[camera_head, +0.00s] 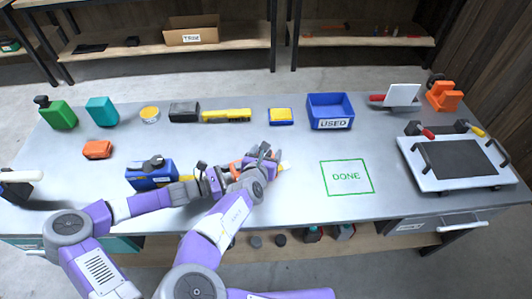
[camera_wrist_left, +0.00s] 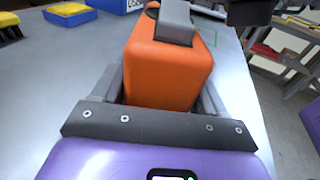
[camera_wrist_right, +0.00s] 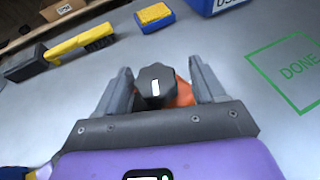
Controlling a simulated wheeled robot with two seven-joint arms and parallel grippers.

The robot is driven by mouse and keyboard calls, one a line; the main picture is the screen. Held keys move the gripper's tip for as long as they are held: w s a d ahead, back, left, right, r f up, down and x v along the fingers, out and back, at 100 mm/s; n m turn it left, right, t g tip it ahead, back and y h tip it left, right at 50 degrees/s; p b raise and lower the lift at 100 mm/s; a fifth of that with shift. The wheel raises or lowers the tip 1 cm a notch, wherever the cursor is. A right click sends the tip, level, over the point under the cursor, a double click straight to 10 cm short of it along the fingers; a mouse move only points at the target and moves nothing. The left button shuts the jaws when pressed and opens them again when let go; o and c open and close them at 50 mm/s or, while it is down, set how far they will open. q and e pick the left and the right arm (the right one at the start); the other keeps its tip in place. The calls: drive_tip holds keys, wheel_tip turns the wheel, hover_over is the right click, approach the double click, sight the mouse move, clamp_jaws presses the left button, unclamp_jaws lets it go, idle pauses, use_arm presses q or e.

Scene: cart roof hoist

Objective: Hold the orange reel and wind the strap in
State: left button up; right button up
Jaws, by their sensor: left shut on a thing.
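The orange reel (camera_head: 236,166) is at the middle of the bench, mostly hidden by my grippers in the head view. In the left wrist view the reel (camera_wrist_left: 170,65) fills the space between the fingers of my left gripper (camera_wrist_left: 160,95), which is shut on it. A grey part crosses its top there. My right gripper (camera_wrist_right: 160,85) has its fingers on either side of a dark knob (camera_wrist_right: 156,80) with a white mark, with small gaps showing. Orange shows behind the knob. A small pale and yellow piece (camera_head: 283,166) sticks out to the right; I cannot tell if it is strap.
A green DONE square (camera_head: 346,177) is bare, to the right. A blue USED bin (camera_head: 330,124) and a yellow-blue block (camera_head: 281,117) stand behind. A blue boxy tool (camera_head: 150,182) lies left of the grippers. A white framed panel (camera_head: 422,180) sits at the far right.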

drive_tip(key=shift+r, duration=0.15)
wheel_tip(320, 180, up, 10)
drive_tip(key=shift+f, duration=0.1)
idle(0.3)
